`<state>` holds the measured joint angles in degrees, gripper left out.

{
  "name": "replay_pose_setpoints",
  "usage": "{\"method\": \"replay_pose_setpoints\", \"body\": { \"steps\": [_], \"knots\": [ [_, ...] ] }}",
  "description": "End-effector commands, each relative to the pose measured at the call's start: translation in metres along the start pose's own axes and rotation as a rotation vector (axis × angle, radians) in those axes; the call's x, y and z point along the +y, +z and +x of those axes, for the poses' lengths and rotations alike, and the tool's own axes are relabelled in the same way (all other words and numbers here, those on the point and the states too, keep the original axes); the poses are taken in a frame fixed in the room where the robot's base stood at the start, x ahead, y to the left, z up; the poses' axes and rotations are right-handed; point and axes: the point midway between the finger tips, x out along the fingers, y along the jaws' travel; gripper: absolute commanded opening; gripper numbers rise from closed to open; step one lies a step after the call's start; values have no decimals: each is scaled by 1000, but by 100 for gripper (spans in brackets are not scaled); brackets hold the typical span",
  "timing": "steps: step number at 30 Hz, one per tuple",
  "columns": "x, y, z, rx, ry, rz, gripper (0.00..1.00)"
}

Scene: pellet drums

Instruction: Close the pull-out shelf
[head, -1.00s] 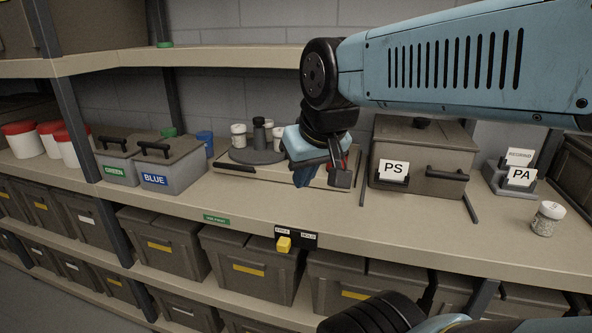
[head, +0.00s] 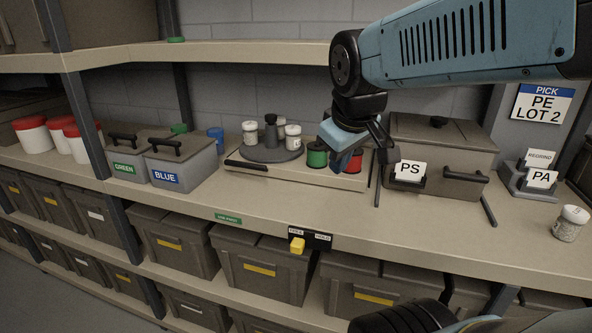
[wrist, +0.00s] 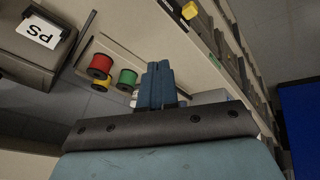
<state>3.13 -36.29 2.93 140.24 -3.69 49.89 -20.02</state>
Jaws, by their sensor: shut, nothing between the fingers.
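The pull-out shelf (head: 290,175) is a low beige tray on the bench, with a dark bar handle (head: 246,165) at the left of its front. It carries a grey turntable (head: 268,154) with small jars, plus a green spool (head: 317,155) and a red spool (head: 353,163). How far it is pulled out is hard to tell. My gripper (head: 342,163) is over the shelf's right part, fingers shut and empty, partly covering the spools. In the wrist view my closed blue fingers (wrist: 157,86) show beside the green spool (wrist: 127,78); contact cannot be told.
A lidded box with a PS card (head: 409,170) stands right of the shelf, with a dark strip (head: 377,184) between them. The BLUE bin (head: 180,166) stands to the left. A yellow knob (head: 297,245) sits on the bench's front edge. Bench in front of the shelf is clear.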

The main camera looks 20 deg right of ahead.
Motion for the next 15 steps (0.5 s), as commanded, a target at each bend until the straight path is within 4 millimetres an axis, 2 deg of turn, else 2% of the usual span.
{"method": "replay_pose_setpoints", "body": {
  "steps": [8, 15],
  "knots": [
    [21, -54, 41, -113, 34, -660, 0],
    [36, -97, 87, -184, -9, -1240, 0]
  ]
}}
